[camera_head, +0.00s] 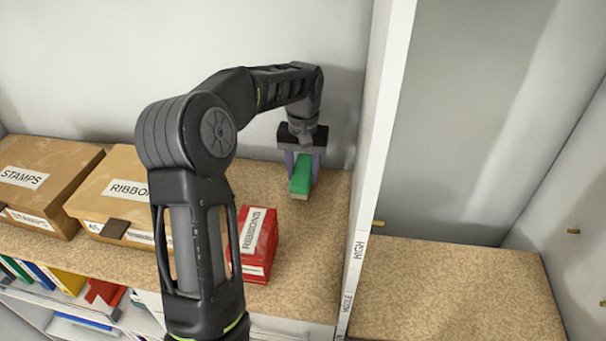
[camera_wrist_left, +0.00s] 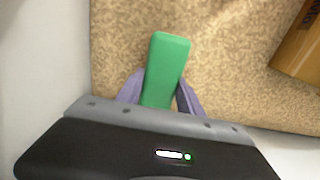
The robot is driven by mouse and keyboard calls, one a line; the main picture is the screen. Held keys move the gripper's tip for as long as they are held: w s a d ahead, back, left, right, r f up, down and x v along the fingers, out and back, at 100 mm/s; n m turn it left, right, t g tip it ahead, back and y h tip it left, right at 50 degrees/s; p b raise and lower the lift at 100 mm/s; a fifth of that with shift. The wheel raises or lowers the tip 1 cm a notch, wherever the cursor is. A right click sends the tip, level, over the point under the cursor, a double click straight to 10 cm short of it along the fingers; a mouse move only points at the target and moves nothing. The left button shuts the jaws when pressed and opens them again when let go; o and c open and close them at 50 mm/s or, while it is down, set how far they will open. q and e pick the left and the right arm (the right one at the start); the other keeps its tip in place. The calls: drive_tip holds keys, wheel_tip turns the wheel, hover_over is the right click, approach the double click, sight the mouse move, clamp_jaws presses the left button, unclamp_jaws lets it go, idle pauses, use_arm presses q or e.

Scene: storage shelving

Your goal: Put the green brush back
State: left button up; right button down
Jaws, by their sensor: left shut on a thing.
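The green brush (camera_head: 300,177) is a small green block with a pale underside, low over or on the cork-topped shelf near the back wall. My left gripper (camera_head: 304,160) is shut on it, with its fingers on both sides. In the left wrist view the brush (camera_wrist_left: 167,62) sticks out beyond the fingers of my left gripper (camera_wrist_left: 160,95), above the speckled shelf surface. I cannot tell whether the brush touches the shelf. My right gripper is out of view.
A red RIBBONS box (camera_head: 259,243) stands nearer the front of the same shelf (camera_head: 310,270). Cardboard boxes, one marked STAMPS (camera_head: 40,180), stand at left. A white upright panel (camera_head: 382,130) is close right of the gripper. An empty cork shelf (camera_head: 455,290) lies beyond it.

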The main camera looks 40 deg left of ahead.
use_arm(q)
drive_tip(key=shift+f, duration=0.75)
drive_tip(key=shift+f, duration=0.15)
drive_tip(key=o, duration=1.3)
